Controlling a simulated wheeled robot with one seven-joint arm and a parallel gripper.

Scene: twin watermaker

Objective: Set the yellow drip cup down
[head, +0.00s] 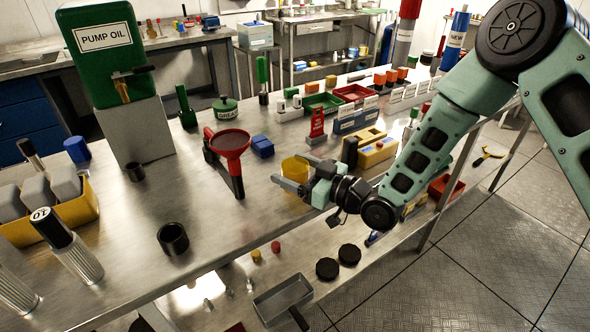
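The yellow drip cup (294,169) is near the front edge of the metal bench, right of the red funnel. My gripper (287,169) reaches in from the right, with one finger on the near side of the cup and the other on its far side. The fingers appear closed on the cup, which looks upright. The near finger hides part of the cup's wall. I cannot tell whether its base touches the bench top.
The red funnel (231,143) on its stand is left of the cup. A blue block (262,147) lies behind, and a yellow box (377,151) stands to the right. A black ring (173,239) sits at the front left. The bench (215,210) is clear between ring and funnel.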

